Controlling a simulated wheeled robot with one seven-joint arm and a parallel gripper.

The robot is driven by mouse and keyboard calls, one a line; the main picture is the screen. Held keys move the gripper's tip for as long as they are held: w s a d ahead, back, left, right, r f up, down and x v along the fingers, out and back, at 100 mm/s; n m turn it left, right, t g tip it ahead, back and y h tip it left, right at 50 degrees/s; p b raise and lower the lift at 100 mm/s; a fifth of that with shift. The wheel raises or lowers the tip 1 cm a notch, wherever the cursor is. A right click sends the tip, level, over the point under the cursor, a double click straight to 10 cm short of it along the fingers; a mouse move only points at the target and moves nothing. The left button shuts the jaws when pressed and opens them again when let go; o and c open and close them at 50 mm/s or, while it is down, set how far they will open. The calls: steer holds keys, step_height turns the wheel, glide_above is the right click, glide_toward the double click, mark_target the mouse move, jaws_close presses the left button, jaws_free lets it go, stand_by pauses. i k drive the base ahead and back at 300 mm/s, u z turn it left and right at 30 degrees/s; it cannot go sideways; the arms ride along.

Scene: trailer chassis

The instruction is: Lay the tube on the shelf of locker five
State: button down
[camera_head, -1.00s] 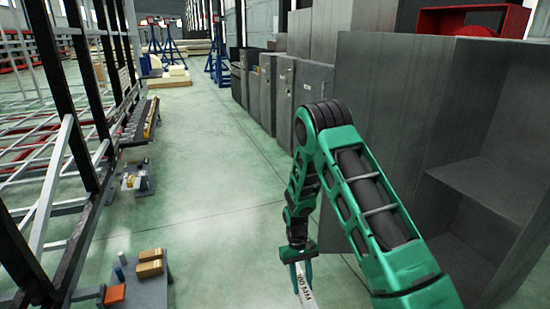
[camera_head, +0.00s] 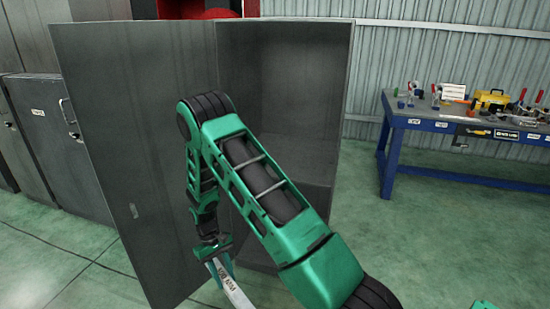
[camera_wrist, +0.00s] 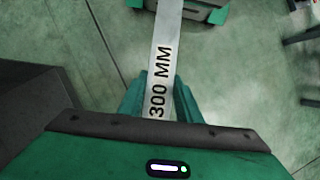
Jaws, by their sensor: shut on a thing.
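The tube (camera_head: 236,292) is a light grey bar marked "300 MM"; it also shows in the wrist view (camera_wrist: 168,35). My gripper (camera_head: 218,266) is shut on it, low in front of the grey door (camera_head: 130,150). In the wrist view the tube runs out between the green fingers (camera_wrist: 158,98). A grey locker (camera_head: 285,70) stands open, its door swung to the left. Its shelf (camera_head: 315,158) is visible inside, partly hidden by my arm. No locker number is readable. The tube is outside the locker and below the shelf level.
Closed grey lockers (camera_head: 45,130) stand at the left. A blue workbench (camera_head: 395,155) with tools is at the right against a corrugated wall. A red object (camera_head: 215,13) sits up behind the locker.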

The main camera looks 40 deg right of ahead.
mark_target(283, 167)
steer(key=z, duration=0.35)
steer(key=i, duration=0.85)
steer(key=z, duration=0.4)
